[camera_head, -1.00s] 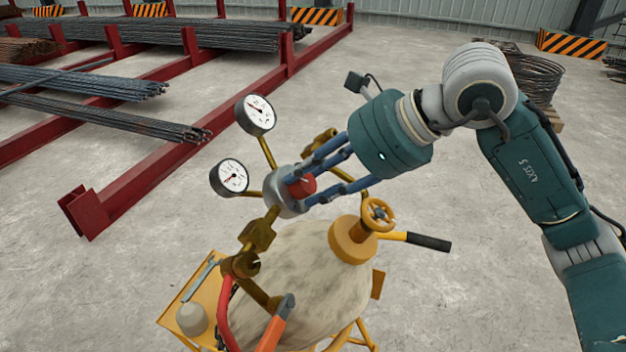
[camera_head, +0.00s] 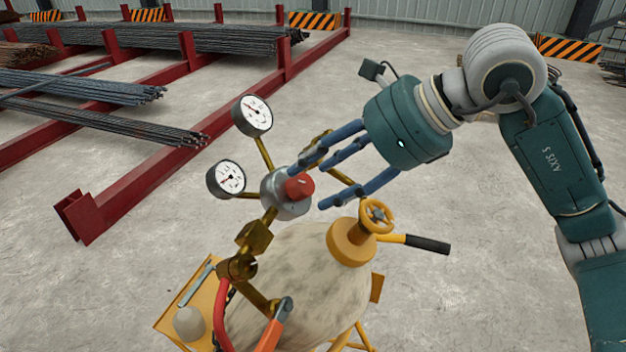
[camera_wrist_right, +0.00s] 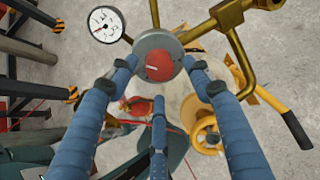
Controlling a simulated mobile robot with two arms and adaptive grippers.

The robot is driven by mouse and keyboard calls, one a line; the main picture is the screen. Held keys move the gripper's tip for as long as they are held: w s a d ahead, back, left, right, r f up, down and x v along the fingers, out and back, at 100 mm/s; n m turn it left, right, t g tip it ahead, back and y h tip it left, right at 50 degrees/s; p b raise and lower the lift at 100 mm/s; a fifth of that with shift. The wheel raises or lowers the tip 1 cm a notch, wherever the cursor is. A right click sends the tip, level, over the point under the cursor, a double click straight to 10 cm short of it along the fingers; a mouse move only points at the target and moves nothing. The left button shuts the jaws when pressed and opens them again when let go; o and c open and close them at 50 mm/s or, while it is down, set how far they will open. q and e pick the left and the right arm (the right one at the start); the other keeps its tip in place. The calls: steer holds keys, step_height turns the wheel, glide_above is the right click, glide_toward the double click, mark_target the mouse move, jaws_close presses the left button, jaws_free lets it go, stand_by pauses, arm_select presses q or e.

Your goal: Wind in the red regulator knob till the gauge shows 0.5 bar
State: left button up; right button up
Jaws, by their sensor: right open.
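The red regulator knob (camera_head: 299,186) sits on the front of a round grey regulator body (camera_head: 284,205). In the right wrist view the knob (camera_wrist_right: 159,66) faces the camera. My right gripper (camera_head: 316,185) has three blue fingers, spread open with tips just off the knob and apart from it; it also shows in the wrist view (camera_wrist_right: 160,76). Two white dial gauges stand left of the regulator: an upper one (camera_head: 253,115) and a lower one (camera_head: 227,179). One gauge shows in the wrist view (camera_wrist_right: 106,24). The scale figures are too small to read. My left gripper is not seen.
A mottled cylinder (camera_head: 300,275) stands below the regulator, with a yellow handwheel valve (camera_head: 376,215) close under my right fingers. Brass pipework (camera_head: 255,236) and a red hose (camera_head: 222,315) are at its left. Red steel racks (camera_head: 185,140) hold bar bundles behind. Floor at right is clear.

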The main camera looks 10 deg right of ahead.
steer(key=v, duration=0.9)
steer(key=shift+d, duration=0.25)
